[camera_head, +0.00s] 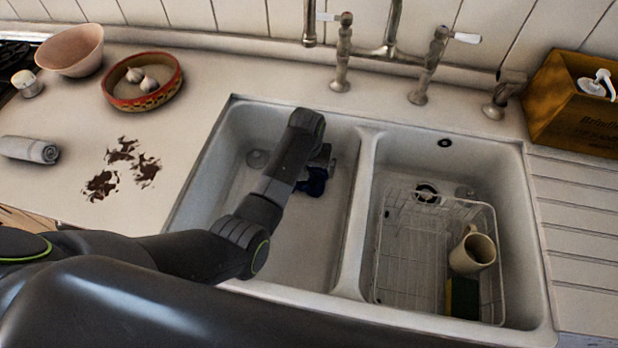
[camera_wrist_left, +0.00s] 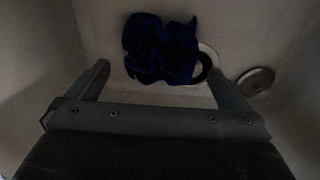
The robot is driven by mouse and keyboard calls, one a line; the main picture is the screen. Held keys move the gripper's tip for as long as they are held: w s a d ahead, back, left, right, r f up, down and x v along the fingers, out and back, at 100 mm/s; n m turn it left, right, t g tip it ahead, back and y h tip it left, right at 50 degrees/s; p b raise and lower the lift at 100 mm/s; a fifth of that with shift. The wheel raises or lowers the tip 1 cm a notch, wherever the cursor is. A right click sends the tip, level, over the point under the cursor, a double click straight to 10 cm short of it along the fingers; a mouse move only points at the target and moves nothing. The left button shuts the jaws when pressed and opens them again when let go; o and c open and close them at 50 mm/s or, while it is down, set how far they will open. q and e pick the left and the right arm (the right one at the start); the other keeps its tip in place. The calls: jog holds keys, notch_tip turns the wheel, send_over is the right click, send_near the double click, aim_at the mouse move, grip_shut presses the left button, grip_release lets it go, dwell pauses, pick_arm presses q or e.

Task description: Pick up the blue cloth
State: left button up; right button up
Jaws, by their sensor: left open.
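The blue cloth (camera_head: 314,183) lies crumpled on the floor of the left sink basin (camera_head: 235,190), partly hidden behind my left arm in the head view. In the left wrist view the dark blue cloth (camera_wrist_left: 160,47) lies beside and partly over the round drain (camera_wrist_left: 207,62). My left gripper (camera_head: 322,160) is down inside the left basin, next to the cloth. In the wrist view its two fingers (camera_wrist_left: 168,80) are apart, with the cloth ahead of and between them, not gripped. My right gripper is not in view.
The basin walls and the centre divider (camera_head: 357,210) stand close around my left arm. The right basin holds a wire rack (camera_head: 405,240) with a beige mug (camera_head: 472,253). Brown stains (camera_head: 122,150), a rolled grey towel (camera_head: 30,149) and bowls lie on the left counter. Taps (camera_head: 428,65) rise behind.

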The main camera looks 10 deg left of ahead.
aim_at(310, 178)
pick_arm(q)
jog(key=shift+w+f, duration=0.15)
jog(key=shift+f, duration=1.15)
jog(key=shift+w+f, duration=0.1)
jog(key=shift+f, duration=1.2)
jog(key=c, duration=0.7)
